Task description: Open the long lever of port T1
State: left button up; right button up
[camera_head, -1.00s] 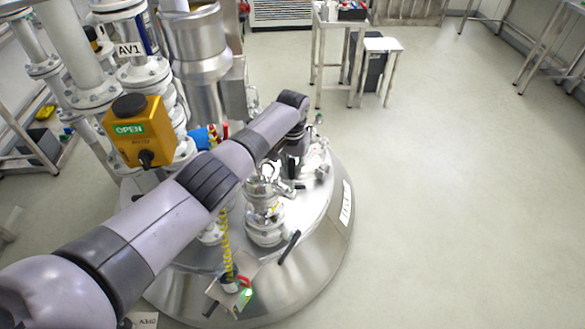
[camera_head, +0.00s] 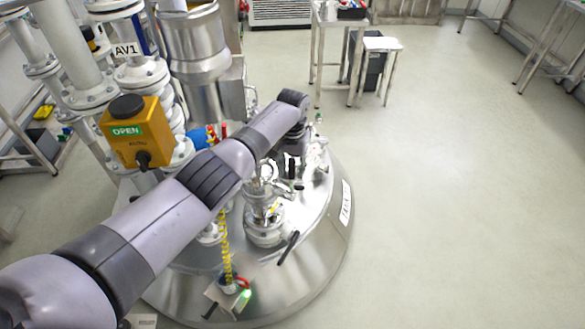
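My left arm reaches in from the lower left over the round steel vessel lid (camera_head: 310,262). My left gripper (camera_head: 290,172) points down beside the fittings on the lid; it is small, dark and partly hidden by my wrist, so its opening cannot be made out. A flanged steel port (camera_head: 266,222) with a clamp on top stands just below the gripper in the picture. A black-handled lever (camera_head: 289,247) sticks out at its lower right. No T1 label is readable, so I cannot tell which port is T1. My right gripper is not in view.
A yellow valve box (camera_head: 137,130) marked OPEN and pipes labelled AV1 (camera_head: 126,50) crowd the left. Steel tables (camera_head: 378,45) stand behind. The floor at right is clear.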

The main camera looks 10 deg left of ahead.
pick_arm(q)
notch_tip(320, 180, up, 12)
dwell(0.6)
jog(key=shift+f, duration=0.1)
